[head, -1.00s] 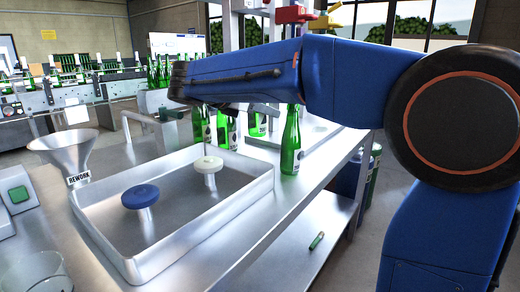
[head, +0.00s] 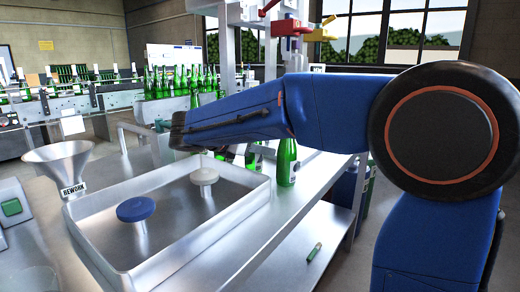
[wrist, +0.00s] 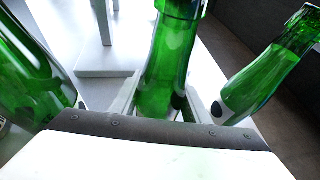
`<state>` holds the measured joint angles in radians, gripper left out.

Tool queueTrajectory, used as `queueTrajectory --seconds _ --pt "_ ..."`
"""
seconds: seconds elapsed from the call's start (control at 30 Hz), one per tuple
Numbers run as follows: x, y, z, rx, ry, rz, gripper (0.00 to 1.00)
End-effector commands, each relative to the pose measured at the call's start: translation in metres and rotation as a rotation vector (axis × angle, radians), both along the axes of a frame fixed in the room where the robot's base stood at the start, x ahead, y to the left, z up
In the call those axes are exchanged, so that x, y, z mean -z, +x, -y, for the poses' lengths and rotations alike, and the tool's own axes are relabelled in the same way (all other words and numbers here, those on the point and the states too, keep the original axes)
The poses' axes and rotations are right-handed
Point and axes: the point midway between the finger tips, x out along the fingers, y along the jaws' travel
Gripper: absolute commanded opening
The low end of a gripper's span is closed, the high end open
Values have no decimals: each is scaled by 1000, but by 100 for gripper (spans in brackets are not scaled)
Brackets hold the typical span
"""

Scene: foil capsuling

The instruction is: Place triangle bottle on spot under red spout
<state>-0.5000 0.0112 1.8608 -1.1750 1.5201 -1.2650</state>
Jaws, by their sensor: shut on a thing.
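In the wrist view my gripper (wrist: 157,108) is shut on a green glass bottle (wrist: 170,55), which stands roughly upright between the fingers. Its label is mostly hidden, so I cannot read a triangle on it. Another green bottle (wrist: 28,70) is close on the left, and one with a dark label mark (wrist: 268,75) is on the right. In the head view my forearm hides most of the gripper and held bottle. A green bottle (head: 287,163) stands on the bench right of the tray. The red spout unit (head: 287,28) is at the back; the spot under it is hidden.
A metal tray (head: 190,241) holds a blue disc (head: 136,209) and a cream disc (head: 204,176) on posts. A REWORK funnel (head: 57,160) stands at left. A yellow spout part (head: 318,35) is beside the red one. More bottles (head: 180,82) stand behind.

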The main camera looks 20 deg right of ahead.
Motion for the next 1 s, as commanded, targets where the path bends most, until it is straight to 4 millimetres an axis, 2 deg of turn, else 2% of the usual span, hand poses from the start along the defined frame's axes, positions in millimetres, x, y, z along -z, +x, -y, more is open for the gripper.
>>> queueTrajectory --seconds 0.03,0.07,0.1,0.13,0.47,0.57,0.77,1.0 --pt "1 0 0 0 0 0 14" --pt "1 0 0 0 0 0 47" --pt "1 0 0 0 0 0 57" --pt "1 0 0 0 0 0 61" --pt "3 0 0 0 0 -1 61" --pt "1 -2 -6 -2 0 1 61" --pt "-13 -15 -31 -4 0 1 61" --pt "-33 -34 -69 -5 0 1 61"
